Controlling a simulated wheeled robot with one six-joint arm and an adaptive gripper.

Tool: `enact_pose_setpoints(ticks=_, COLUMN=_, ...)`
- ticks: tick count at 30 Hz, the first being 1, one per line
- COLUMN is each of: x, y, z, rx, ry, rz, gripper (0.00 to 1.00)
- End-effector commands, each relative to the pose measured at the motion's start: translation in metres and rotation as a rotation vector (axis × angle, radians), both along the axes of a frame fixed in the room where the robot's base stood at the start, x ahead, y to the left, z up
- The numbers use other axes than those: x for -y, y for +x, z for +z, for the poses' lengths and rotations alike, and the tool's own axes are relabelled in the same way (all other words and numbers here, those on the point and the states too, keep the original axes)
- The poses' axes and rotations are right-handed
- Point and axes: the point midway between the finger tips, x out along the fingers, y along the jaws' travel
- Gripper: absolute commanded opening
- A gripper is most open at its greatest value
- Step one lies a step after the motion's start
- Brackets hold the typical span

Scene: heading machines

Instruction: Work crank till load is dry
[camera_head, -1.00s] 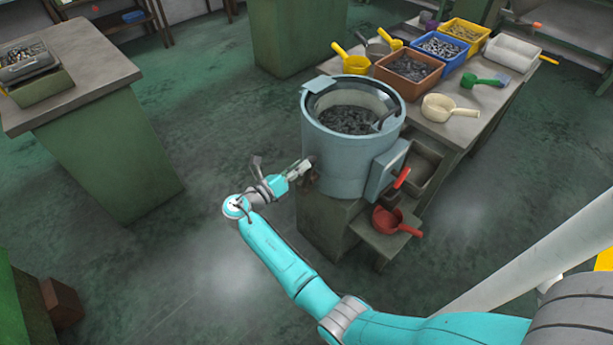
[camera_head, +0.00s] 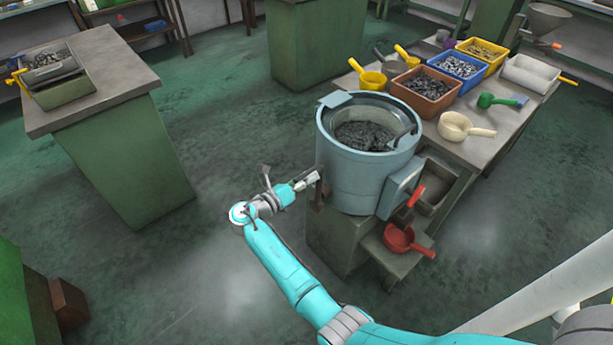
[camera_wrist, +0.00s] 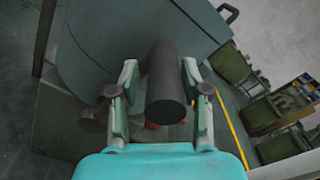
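The blue-grey drum machine (camera_head: 362,172) stands on a green bench, with a dark load of small parts (camera_head: 363,136) in its open top. I cannot tell whether the load is wet or dry. A dark cylindrical crank handle (camera_wrist: 165,88) points toward the wrist camera at the drum's side. My gripper (camera_wrist: 160,68) has its fingers spread on either side of this handle, with gaps visible beside it. In the head view my gripper (camera_head: 310,179) is at the drum's left side, by a brown crank part (camera_head: 320,192); the handle is mostly hidden there.
A red scoop (camera_head: 405,241) lies on a low shelf at the drum's front right. The table behind holds brown (camera_head: 426,92), blue (camera_head: 459,70) and yellow (camera_head: 483,54) bins and several scoops. A green cabinet (camera_head: 123,160) stands left, with clear floor between.

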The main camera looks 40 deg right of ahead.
Motion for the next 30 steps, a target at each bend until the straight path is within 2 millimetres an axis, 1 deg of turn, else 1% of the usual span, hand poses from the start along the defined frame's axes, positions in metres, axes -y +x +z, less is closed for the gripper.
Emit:
enact_pose_setpoints(ticks=9, x=0.0, y=0.001, z=0.005, rx=0.007, ry=-0.005, rz=-0.001, gripper=0.56)
enact_pose_setpoints(ticks=11, x=-0.003, y=0.001, z=0.005, rx=0.007, ry=-0.004, rz=0.0, gripper=0.56)
enact_pose_setpoints(ticks=14, x=-0.012, y=0.002, z=0.005, rx=0.007, ry=-0.004, rz=0.001, gripper=0.56)
enact_pose_setpoints(ticks=17, x=-0.028, y=0.001, z=0.005, rx=0.007, ry=-0.004, rz=0.002, gripper=0.56)
enact_pose_setpoints(ticks=24, x=-0.077, y=-0.001, z=0.005, rx=0.007, ry=-0.004, rz=0.002, gripper=0.56)
enact_pose_setpoints(ticks=27, x=-0.094, y=-0.001, z=0.005, rx=0.007, ry=-0.003, rz=0.002, gripper=0.56)
enact_pose_setpoints(ticks=30, x=-0.106, y=-0.002, z=0.004, rx=0.006, ry=-0.003, rz=0.002, gripper=0.56)
